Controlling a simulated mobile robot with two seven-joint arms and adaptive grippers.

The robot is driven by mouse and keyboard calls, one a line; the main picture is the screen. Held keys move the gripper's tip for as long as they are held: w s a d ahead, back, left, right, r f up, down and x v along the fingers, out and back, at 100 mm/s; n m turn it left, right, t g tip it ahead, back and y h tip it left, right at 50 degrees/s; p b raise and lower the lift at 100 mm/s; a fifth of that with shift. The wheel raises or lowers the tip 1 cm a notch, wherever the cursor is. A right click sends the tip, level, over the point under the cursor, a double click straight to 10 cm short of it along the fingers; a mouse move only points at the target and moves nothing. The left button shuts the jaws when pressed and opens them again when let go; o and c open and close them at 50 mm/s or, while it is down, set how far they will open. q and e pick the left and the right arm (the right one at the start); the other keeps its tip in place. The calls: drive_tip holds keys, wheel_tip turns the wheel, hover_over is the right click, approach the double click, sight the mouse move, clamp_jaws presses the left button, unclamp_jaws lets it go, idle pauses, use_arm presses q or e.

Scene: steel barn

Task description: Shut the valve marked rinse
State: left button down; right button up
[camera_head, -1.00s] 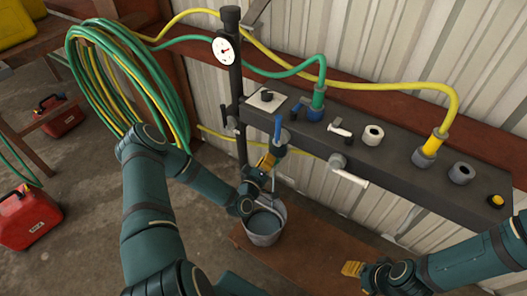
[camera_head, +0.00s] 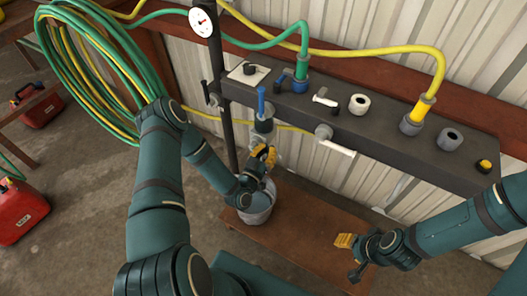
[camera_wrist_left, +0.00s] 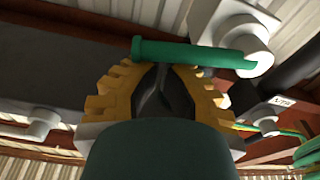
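In the left wrist view a green bar handle (camera_wrist_left: 190,53) lies across, just beyond my left fingertips, in front of a white round valve body (camera_wrist_left: 236,40). My left gripper (camera_wrist_left: 163,72) has its yellow-backed fingers drawn together, with nothing seen between them. Another valve with a white lever (camera_head: 338,148) is on the box front. No readable "rinse" mark shows. My right gripper (camera_head: 347,256) is open and empty, low at right.
The dark manifold box (camera_head: 386,142) runs along the corrugated wall, with green and yellow hoses on top. A gauge (camera_head: 200,22) sits on a post at left. A bucket (camera_head: 258,214) stands below my left gripper on a wooden bench (camera_head: 305,230). A small tag (camera_wrist_left: 282,101) is unreadable.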

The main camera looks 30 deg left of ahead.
use_arm(q)
drive_tip(key=shift+w+d+f+m, duration=0.1)
drive_tip(key=shift+d+f+m, duration=0.15)
drive_tip(key=shift+f, duration=0.35)
use_arm(e)
drive_tip(key=shift+s+d, duration=0.1)
drive_tip(key=shift+s, duration=0.25)
